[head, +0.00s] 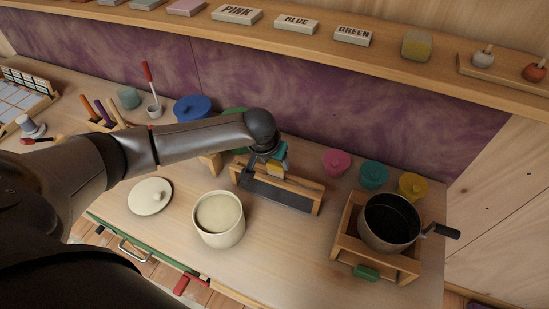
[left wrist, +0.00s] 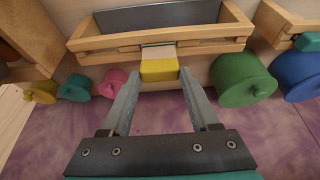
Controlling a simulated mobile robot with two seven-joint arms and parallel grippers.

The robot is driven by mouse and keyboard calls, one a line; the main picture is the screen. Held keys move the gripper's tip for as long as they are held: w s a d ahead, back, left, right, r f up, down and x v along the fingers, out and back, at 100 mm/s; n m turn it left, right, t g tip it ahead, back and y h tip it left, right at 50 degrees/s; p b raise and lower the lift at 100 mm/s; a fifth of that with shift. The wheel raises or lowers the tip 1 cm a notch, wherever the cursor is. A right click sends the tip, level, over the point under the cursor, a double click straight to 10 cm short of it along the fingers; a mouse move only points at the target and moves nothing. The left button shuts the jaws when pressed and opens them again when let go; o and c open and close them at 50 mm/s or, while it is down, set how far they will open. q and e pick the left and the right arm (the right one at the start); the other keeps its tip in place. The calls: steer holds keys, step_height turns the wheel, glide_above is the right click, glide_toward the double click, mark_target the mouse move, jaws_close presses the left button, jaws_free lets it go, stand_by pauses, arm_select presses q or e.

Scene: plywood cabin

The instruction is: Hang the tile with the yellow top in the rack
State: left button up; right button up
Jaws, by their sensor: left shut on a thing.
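The tile with the yellow top (left wrist: 159,70) is between the fingertips of my left gripper (left wrist: 161,77) in the left wrist view. My left gripper is shut on it; in the head view the gripper (head: 268,163) is at the back rail of the rack. The rack (head: 313,204) is a wooden frame around a dark trough, and it also shows in the left wrist view (left wrist: 215,31). The tile overlaps the rack's rail there; I cannot tell whether it rests on it. My arm and gripper hide part of the tile in the head view. My right gripper is out of view.
A cream pot (head: 219,234) stands in front of the rack, with a lid (head: 150,197) to its left. Pink (head: 336,161), teal (head: 374,175) and yellow (head: 412,186) lidded pots line the back. A shelf runs above.

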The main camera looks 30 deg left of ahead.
mark_target(274, 169)
arm_select(q)
steer(key=shift+f+b, duration=0.9)
steer(key=shift+f, duration=0.85)
steer(key=o, duration=1.2)
steer(key=p+v, duration=0.1)
steer(key=v, duration=1.4)
steer(key=shift+p, duration=0.4)
steer(key=shift+r, duration=0.15)
